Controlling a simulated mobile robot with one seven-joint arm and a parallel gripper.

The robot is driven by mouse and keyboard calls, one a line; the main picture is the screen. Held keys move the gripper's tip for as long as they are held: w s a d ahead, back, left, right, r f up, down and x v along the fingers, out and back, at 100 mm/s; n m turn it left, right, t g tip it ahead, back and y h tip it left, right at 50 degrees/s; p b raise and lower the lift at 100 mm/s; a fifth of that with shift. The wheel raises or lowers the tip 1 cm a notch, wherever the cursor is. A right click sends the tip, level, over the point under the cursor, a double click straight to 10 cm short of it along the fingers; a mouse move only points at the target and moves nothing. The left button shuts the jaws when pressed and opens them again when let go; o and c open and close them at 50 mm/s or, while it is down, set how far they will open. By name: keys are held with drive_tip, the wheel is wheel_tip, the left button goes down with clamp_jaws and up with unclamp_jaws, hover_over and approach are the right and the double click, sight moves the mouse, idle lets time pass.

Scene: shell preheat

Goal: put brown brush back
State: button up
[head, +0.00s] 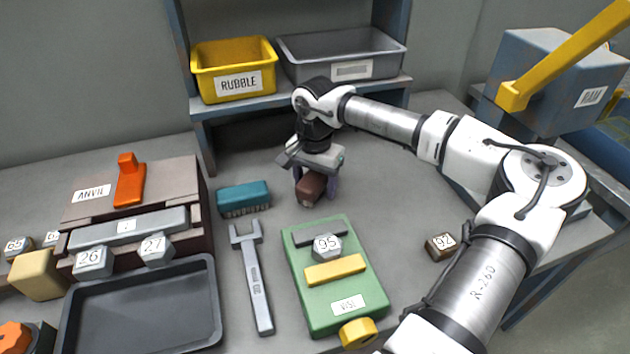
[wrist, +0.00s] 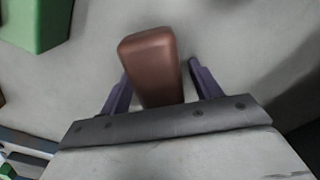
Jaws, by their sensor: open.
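The brown brush (head: 311,188) is on the grey bench near its middle, below the shelf. In the wrist view the brush (wrist: 152,62) shows as a rounded brown block, lying between my two purple fingers. My gripper (head: 316,190) points down over it; in the wrist view my gripper (wrist: 158,82) is open, with a small gap beside the brush on the right and a narrower one on the left. The brush's near end is hidden by the gripper body. I cannot tell whether the left finger touches it.
A teal brush (head: 243,198) lies left of the gripper. A green vise (head: 335,280) and a wrench (head: 252,275) are in front. A yellow rubble bin (head: 234,70) and a grey bin (head: 341,54) sit on the shelf. Bench right of the gripper is clear up to block 92 (head: 440,247).

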sight(315, 175)
wheel_tip(315, 175, up, 12)
drive_tip(key=shift+r+b, duration=0.2)
drive_tip(key=shift+b, duration=0.15)
drive_tip(key=shift+f, duration=0.1)
idle(1.4)
